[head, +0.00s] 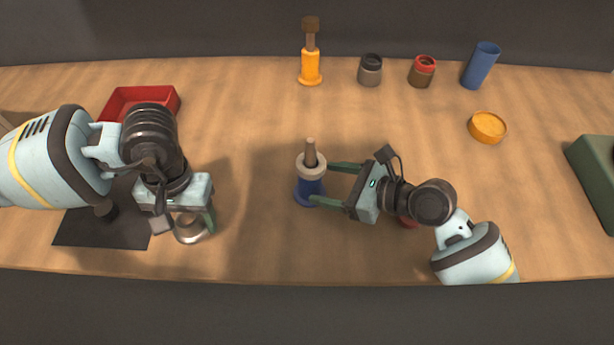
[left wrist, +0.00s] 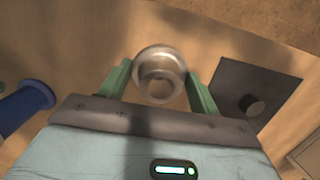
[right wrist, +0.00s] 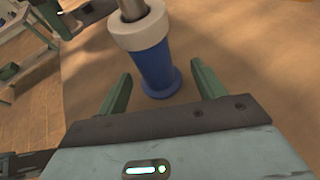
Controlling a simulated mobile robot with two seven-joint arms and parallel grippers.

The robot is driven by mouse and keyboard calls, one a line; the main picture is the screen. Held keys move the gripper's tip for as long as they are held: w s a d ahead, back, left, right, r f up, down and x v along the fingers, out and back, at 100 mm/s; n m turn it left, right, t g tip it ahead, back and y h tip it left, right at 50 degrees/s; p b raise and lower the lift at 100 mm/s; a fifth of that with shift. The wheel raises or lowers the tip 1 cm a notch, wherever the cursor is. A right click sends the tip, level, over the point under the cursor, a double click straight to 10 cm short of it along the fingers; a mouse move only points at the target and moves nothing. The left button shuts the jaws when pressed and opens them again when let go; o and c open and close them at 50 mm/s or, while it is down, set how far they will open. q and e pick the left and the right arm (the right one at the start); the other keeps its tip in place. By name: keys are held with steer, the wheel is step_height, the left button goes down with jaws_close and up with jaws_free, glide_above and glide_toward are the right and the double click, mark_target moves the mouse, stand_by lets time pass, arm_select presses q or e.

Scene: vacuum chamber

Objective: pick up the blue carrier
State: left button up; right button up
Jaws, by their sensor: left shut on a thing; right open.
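The blue carrier (head: 309,187) stands upright on the table, with a pale ring (head: 311,167) around its top and a brown peg rising from it. In the right wrist view the blue carrier (right wrist: 155,68) is just beyond and between the fingertips. My right gripper (head: 337,184) is open, its fingers pointing left at the carrier, one on the far side and one on the near side. My left gripper (head: 200,226) is shut on a silver metal cup-like part (head: 190,229). This metal part (left wrist: 160,75) sits between both fingers in the left wrist view.
A dark mat (head: 75,230) with a small knob lies at left, by a red tray (head: 172,101). An orange post (head: 310,66), two jars, a blue cylinder (head: 481,65) and an orange dish (head: 487,127) stand at the back. A green block (head: 597,175) is far right. A red thing is partly hidden beneath my right arm.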

mark_target(310, 184)
arm_select(q)
steer(key=shift+f, duration=0.45)
arm_select(e)
steer(key=x, duration=0.4)
steer(key=shift+s+a+f, duration=0.1)
steer(key=shift+s+f, duration=0.2)
steer(key=shift+s, duration=0.05)
steer(key=shift+w+a+f, duration=0.2)
steer(key=shift+w+a, duration=0.05)
steer(key=shift+a, duration=0.25)
steer(key=shift+c, duration=0.4)
steer(key=shift+r, duration=0.1)
jaws_close()
